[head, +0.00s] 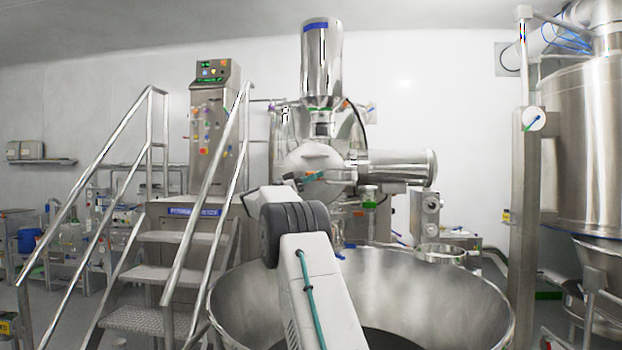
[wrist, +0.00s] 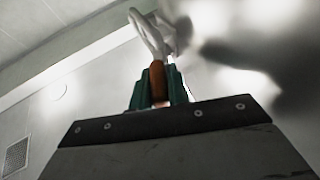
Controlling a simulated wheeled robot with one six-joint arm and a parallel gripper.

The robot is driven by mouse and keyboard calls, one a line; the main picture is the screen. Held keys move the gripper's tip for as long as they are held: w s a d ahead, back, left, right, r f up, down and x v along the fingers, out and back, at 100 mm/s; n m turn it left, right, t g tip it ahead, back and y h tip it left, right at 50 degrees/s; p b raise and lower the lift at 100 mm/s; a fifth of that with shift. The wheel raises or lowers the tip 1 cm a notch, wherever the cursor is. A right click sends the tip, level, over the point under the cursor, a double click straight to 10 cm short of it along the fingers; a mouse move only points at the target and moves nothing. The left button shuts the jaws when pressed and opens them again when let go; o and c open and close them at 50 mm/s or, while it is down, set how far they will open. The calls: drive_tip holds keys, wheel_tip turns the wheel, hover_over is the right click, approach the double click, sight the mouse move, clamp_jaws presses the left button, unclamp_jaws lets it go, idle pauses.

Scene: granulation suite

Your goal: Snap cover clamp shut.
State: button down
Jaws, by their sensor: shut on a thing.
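My gripper (wrist: 158,76) has green fingers, shut on the orange-brown handle of the cover clamp (wrist: 157,84) in the wrist view. A pale metal part of the clamp (wrist: 147,34) rises beyond the fingertips towards a shiny metal surface. In the head view my gripper (head: 312,177) is at the front of the round machine cover (head: 318,162). The clamp is too small and covered there to make out. Whether its latch is engaged I cannot tell.
A large open steel bowl (head: 480,300) stands below my arm. Steps with steel handrails (head: 112,175) are at left, by a control column (head: 213,125). A horizontal steel cylinder (head: 398,168) juts right of the cover. A tall steel vessel (head: 585,150) stands at far right.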

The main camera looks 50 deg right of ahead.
drive_tip(key=shift+s+d, duration=0.1)
drive_tip(key=c, duration=1.4)
unclamp_jaws()
drive_tip(key=shift+o, duration=0.2)
drive_tip(key=v, duration=0.7)
drive_tip(key=shift+w+a+f, duration=0.2)
drive_tip(key=shift+w+a, duration=0.05)
